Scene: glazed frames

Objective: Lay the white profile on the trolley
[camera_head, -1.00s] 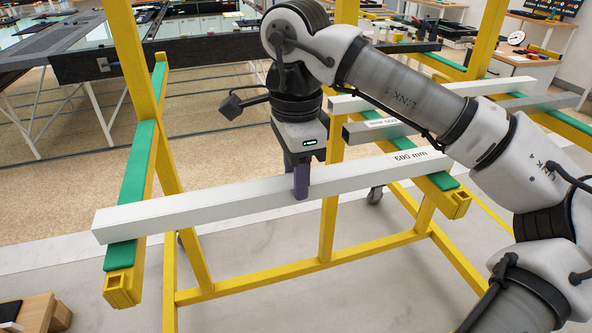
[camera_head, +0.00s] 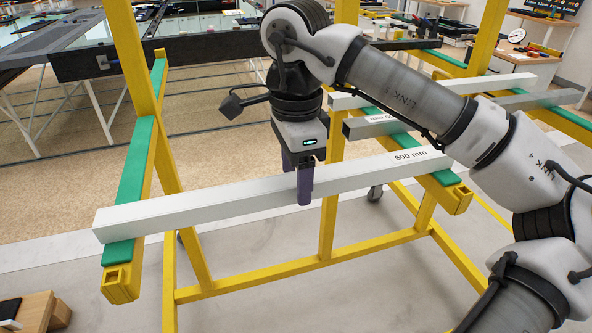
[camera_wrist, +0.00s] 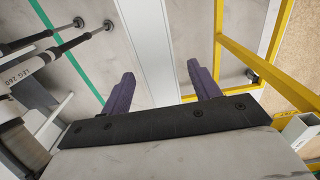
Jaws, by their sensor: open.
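The white profile (camera_head: 220,199), marked 600 mm, lies level across the two front green-padded arms of the yellow trolley (camera_head: 258,282). Its left end rests on the left pad (camera_head: 125,225) and sticks out slightly past it. Its right end rests on the right pad (camera_head: 440,178), partly behind my arm. My gripper (camera_head: 299,183) is open, with its purple fingers astride the profile near its middle. In the wrist view the profile (camera_wrist: 152,50) runs between the open fingers of my gripper (camera_wrist: 161,72), with a gap on each side.
Another white profile (camera_head: 350,102) and a grey profile (camera_head: 362,130) lie farther back on the trolley's right arms. Yellow uprights (camera_head: 128,58) stand left and right of my gripper. A wooden block (camera_head: 40,310) is at the lower left. A dark-edged table stands behind.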

